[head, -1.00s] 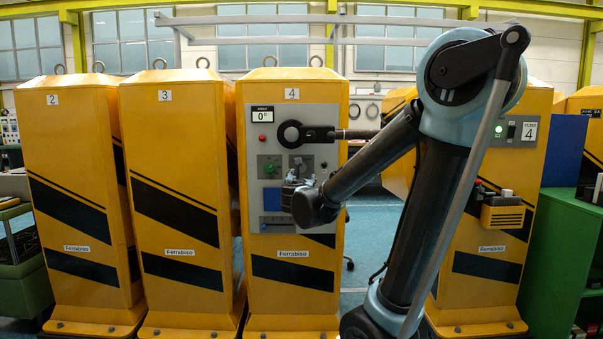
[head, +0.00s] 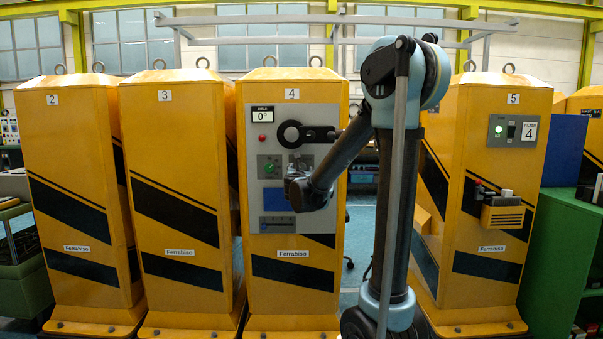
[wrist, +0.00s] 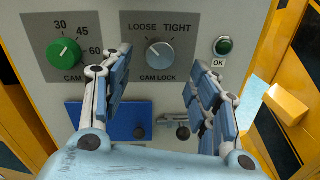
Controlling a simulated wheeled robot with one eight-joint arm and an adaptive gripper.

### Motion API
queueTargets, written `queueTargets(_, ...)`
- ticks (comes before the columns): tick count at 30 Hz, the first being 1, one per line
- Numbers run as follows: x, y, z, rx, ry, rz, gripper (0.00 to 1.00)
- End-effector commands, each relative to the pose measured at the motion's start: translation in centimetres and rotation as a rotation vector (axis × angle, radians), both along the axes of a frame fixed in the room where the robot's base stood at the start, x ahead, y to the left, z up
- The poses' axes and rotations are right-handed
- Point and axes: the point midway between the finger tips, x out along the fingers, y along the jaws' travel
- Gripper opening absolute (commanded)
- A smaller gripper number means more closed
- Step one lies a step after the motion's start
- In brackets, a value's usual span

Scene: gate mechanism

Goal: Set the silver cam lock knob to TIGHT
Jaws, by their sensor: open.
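The silver cam lock knob (wrist: 160,54) sits on a grey plate marked LOOSE and TIGHT in the wrist view. Its white pointer line is tilted up and left, toward LOOSE. My gripper (wrist: 157,70) is open, with its blue-padded fingers spread to the left and right below and beside the knob. Neither finger appears to touch the knob. In the head view my gripper (head: 296,182) is in front of the control panel on cabinet 4 (head: 292,103), and it covers the knob's area.
A green CAM knob (wrist: 64,54) marked 30, 45 and 60 is left of the silver knob. A green OK light (wrist: 223,45) is to its right. A blue plate (wrist: 110,120) lies below. A black round-ended lever (head: 305,133) sticks out higher on the panel.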

Motion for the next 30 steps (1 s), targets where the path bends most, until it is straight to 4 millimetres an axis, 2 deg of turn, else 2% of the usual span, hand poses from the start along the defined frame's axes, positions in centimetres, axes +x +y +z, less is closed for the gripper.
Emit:
queueTargets(6, 3.3, -0.4, 0.0, 0.0, 0.0, -0.002, 0.55)
queueTargets(12, 5.3, -0.6, 0.0, 0.0, 0.0, -0.001, 0.55)
queueTargets(18, 6.1, -0.6, 0.0, 0.0, 0.0, 0.0, 0.55)
queueTargets(25, 6.1, -0.6, 0.0, 0.0, 0.0, 0.0, 0.55)
queueTargets(26, 6.1, -0.6, 0.0, 0.0, 0.0, 0.0, 0.51)
queueTargets(30, 6.1, -0.6, 0.0, 0.0, 0.0, 0.0, 0.19)
